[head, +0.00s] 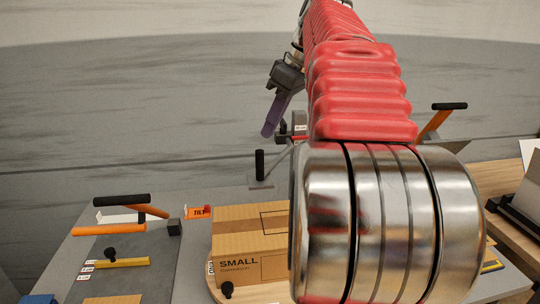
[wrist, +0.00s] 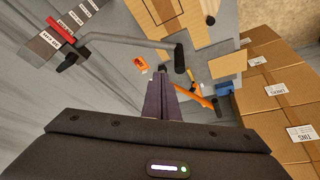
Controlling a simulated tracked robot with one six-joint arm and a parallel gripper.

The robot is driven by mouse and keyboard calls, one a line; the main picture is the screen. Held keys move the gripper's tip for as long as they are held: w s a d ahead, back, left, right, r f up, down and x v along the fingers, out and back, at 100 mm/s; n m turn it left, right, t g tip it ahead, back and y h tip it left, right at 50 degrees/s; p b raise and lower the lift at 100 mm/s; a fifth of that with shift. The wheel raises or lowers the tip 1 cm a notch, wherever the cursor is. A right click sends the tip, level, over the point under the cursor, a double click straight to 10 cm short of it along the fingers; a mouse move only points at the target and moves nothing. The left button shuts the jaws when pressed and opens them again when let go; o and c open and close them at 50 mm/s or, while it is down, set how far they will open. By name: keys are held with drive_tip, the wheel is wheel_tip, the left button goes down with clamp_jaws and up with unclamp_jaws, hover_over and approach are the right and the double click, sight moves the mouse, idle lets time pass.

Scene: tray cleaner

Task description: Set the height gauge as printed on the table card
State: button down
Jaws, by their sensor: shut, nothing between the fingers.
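My gripper (head: 269,130), with purple fingers, is shut and empty, in the air above the back of the grey table (head: 190,250). The wrist view shows the shut fingers (wrist: 158,84) too. A yellow strip (head: 128,262) with a black knob (head: 110,254) and small labels (head: 86,271) lies at the table's left; I cannot tell if it is the height gauge. In the wrist view a grey lever (wrist: 125,41) with a black grip (wrist: 180,58) lies just beyond the fingertips. Larger labels (wrist: 45,44) stand near its red and black end (wrist: 60,40). No card text is readable as a setting.
A cardboard box marked SMALL (head: 245,262) stands mid-table. Orange bars with a black grip (head: 122,200) rise at the left. My arm hides much of the right side. Stacked cartons (wrist: 275,90) fill the wrist view's right.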

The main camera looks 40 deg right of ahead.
sight(269, 169)
drive_tip(key=x, duration=0.4)
drive_tip(key=shift+f, duration=0.1)
drive_tip(key=f, duration=0.2)
drive_tip(key=shift+s+d+f, duration=0.15)
drive_tip(key=shift+s+f, duration=0.2)
drive_tip(key=shift+f, duration=0.05)
drive_tip(key=shift+s+d+f, duration=0.1)
drive_tip(key=shift+s+f, duration=0.1)
drive_tip(key=shift+f, duration=0.5)
drive_tip(key=shift+f, duration=0.1)
